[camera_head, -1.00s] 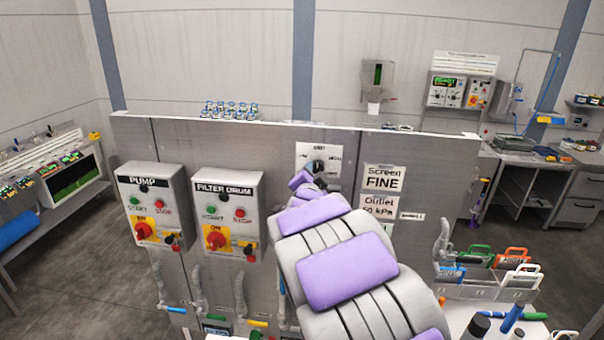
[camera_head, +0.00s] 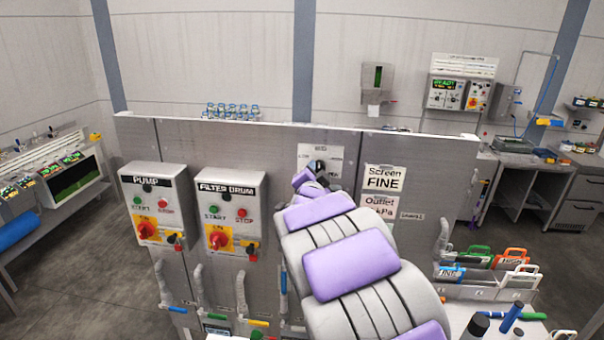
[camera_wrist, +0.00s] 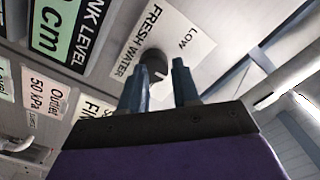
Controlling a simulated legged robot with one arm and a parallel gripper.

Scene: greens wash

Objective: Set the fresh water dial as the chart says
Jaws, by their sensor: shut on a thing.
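The fresh water dial is a dark round knob (camera_wrist: 154,64) on a white plate (camera_wrist: 178,45) lettered FRESH WATER and LOW in the wrist view. The plate also shows on the grey panel in the head view (camera_head: 334,153). My gripper (camera_wrist: 160,82) has its two blue-grey fingers on either side of the knob and is shut on it. The knob's far side and its pointer are hard to make out. In the head view my arm hides the area below the plate. I cannot make out a chart for this dial.
Signs reading Screen FINE (camera_head: 384,178) and Outlet kPa (camera_head: 378,205) are right of the plate. A TANK LEVEL sign (camera_wrist: 68,30) shows in the wrist view. The PUMP box (camera_head: 155,205) and FILTER DRUM box (camera_head: 230,212) stick out from the panel at left.

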